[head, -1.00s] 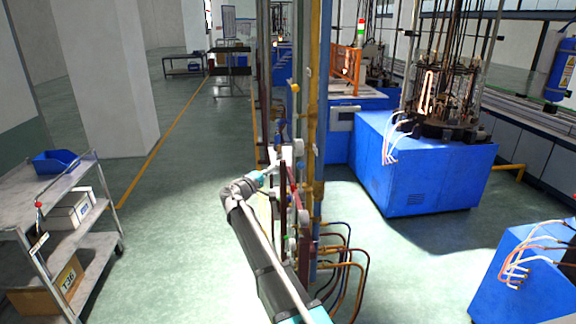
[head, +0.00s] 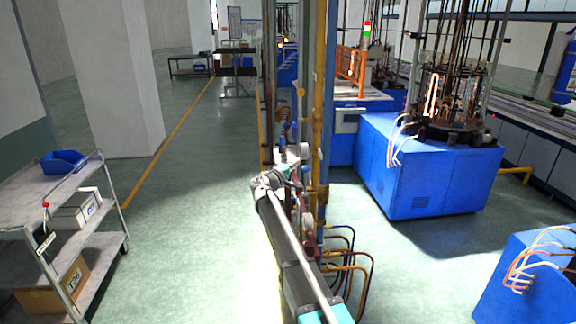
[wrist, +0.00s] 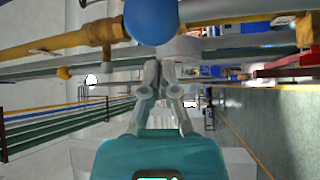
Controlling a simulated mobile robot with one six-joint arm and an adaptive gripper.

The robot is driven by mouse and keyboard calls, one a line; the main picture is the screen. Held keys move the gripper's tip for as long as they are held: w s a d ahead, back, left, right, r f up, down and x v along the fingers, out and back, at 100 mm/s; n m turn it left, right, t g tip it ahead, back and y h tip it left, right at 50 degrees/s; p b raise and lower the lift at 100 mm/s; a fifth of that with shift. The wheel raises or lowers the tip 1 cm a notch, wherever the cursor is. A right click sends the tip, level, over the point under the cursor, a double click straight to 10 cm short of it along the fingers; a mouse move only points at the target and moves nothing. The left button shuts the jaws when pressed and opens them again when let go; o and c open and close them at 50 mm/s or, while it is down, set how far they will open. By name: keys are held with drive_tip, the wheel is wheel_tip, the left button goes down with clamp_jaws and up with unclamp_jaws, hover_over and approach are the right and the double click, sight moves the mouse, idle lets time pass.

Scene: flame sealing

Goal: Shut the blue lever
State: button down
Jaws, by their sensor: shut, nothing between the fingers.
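In the wrist view a round blue knob (wrist: 151,20), which looks like the end of the blue lever, sits large at the top middle, just beyond my fingertips. I cannot tell whether they touch it. My gripper (wrist: 164,68) points up the picture with its grey fingers together and nothing between them. In the head view my gripper is small and hard to make out at the pipe stand (head: 318,120). A small blue part (head: 282,141) shows on the stand just above it. The lever's arm and its angle cannot be made out.
Yellow and grey pipes (wrist: 55,42) cross the wrist view beside the knob. Looped hoses (head: 350,262) hang low on the stand. A blue machine (head: 425,170) stands to the right and a shelf cart (head: 75,225) to the left. Open floor lies between cart and stand.

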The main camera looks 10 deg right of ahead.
drive_tip(key=shift+s+d+f, duration=0.15)
drive_tip(key=shift+s+d, duration=0.1)
drive_tip(key=shift+s, duration=0.35)
drive_tip(key=shift+s+d+f, duration=0.1)
drive_tip(key=shift+s+d, duration=0.15)
drive_tip(key=shift+s, duration=0.3)
